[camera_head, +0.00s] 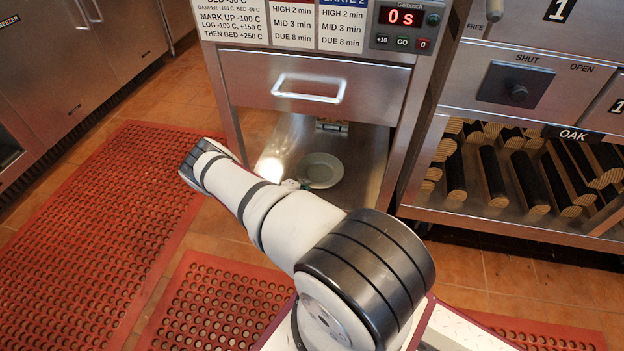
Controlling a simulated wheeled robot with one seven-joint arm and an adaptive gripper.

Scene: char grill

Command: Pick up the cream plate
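The cream plate (321,169) is a pale round plate. It lies on the steel lower shelf (362,158) of the station, under a closed drawer. Its near left edge is partly covered by my arm. My arm reaches forward from the lower right, and its bend stands over the floor in front of the shelf.
The closed drawer (330,76) with a bar handle hangs above the shelf. A small dark item (332,127) stands at the back. A rack of wood logs (520,175) is at the right. Red perforated mats (90,235) cover floor at left.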

